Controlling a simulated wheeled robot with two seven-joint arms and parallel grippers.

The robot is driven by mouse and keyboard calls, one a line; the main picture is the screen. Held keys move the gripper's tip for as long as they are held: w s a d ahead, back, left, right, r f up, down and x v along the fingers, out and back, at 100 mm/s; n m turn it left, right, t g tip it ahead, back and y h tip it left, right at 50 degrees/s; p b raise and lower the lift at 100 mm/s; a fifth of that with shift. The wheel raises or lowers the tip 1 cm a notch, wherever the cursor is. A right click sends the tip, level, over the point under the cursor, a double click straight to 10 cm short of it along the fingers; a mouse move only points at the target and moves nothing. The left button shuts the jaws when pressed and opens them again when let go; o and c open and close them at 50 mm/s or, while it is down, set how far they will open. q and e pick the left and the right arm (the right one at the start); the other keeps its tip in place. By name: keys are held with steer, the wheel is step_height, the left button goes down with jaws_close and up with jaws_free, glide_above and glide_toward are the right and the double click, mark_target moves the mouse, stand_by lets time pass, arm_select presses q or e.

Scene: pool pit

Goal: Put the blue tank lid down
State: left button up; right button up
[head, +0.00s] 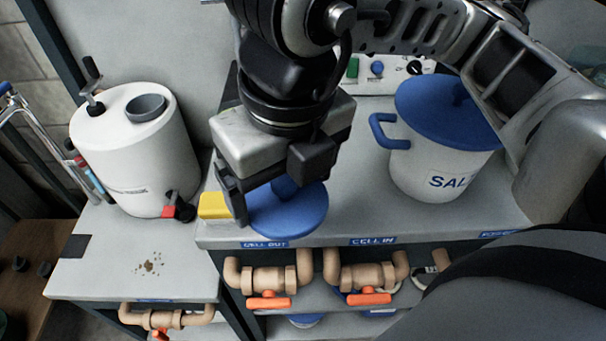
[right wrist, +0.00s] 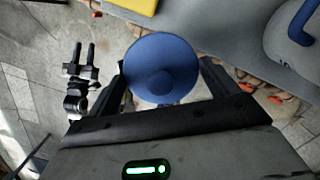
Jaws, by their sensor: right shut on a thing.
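The blue tank lid (head: 300,214) is a round disc with a central knob. It shows under my right gripper (head: 262,192), at the bench's front edge above the "CELL OUT" label. My right gripper is shut on the lid, and its dark fingers and body hide the lid's back part. In the right wrist view the lid (right wrist: 160,62) shows between the fingers (right wrist: 166,95), its knob facing the camera. I cannot tell whether the lid touches the bench. My left gripper does not show in the head view.
A yellow block (head: 214,206) lies just left of the lid. A white "SALT" tub (head: 436,165) with a blue lid (head: 436,105) stands to the right. A white tank (head: 136,160) stands on the left bench. Pipes with orange valve handles (head: 268,302) sit below the edge.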

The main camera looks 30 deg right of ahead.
steer(key=w+d+f, duration=0.4)
steer(key=w+d+f+p, duration=0.1)
steer(key=w+d+f, duration=0.2)
steer(key=w+d, duration=0.1)
steer(key=shift+d+f, duration=0.2)
steer(key=shift+f, duration=0.2)
steer(key=shift+w+d+f, duration=0.25)
steer(key=shift+w+f, duration=0.15)
steer(key=shift+f, duration=0.1)
steer(key=f, duration=0.1)
steer(key=f+p, duration=0.1)
steer(key=f, duration=0.1)
steer(key=shift+w+d, duration=0.2)
steer(key=shift+d, duration=0.05)
steer(key=shift+f, duration=0.45)
steer(key=shift+f, duration=0.2)
steer(key=o, duration=0.8)
step_height(320, 180, up, 12)
steer(key=s, duration=0.1)
steer(key=shift+s+r+b, duration=0.2)
steer(key=shift+b, duration=0.15)
